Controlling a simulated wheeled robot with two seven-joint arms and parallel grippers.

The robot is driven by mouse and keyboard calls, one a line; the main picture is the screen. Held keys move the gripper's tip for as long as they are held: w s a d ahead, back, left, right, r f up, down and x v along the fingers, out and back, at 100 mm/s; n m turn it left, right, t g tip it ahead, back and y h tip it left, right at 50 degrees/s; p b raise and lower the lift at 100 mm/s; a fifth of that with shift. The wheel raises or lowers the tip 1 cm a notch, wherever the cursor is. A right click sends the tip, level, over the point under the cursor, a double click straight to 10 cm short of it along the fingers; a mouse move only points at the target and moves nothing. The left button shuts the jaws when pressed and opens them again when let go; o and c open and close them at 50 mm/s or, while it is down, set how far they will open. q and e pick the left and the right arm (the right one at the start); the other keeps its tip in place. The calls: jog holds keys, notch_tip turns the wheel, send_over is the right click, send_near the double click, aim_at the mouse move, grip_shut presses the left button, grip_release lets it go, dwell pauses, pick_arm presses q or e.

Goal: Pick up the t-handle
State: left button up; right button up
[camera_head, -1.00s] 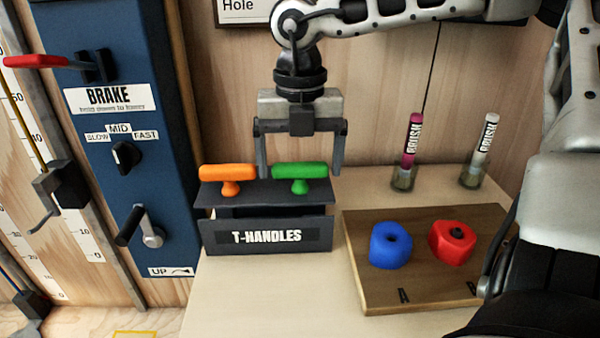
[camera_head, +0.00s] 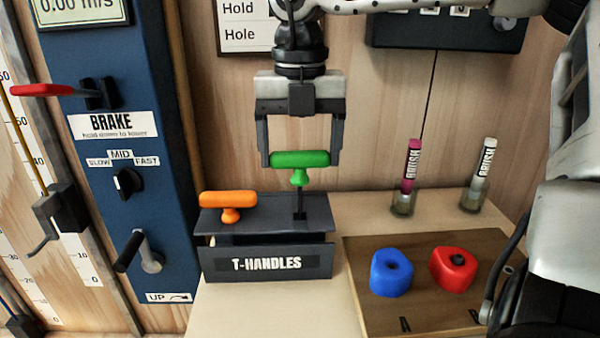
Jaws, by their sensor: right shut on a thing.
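The green t-handle (camera_head: 300,159) is held crosswise between the fingers of my right gripper (camera_head: 301,158), one finger at each end of its bar. It is raised above the t-handles rack, and its thin dark shaft reaches down to the rack's top, where I cannot tell if the tip is clear. The orange t-handle (camera_head: 228,200) rests upright in the left side of the dark rack (camera_head: 230,256). My left gripper is not in view.
A wooden board (camera_head: 400,318) holds a blue hold (camera_head: 391,272) and a red hold (camera_head: 454,268) right of the rack. Two brushes (camera_head: 411,165) stand in cups behind it. A blue brake panel (camera_head: 160,200) stands left. Pale table surface is free in front of the rack.

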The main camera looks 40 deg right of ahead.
notch_tip(320, 180, up, 12)
jog(key=p, duration=0.1)
jog(key=shift+f, duration=0.15)
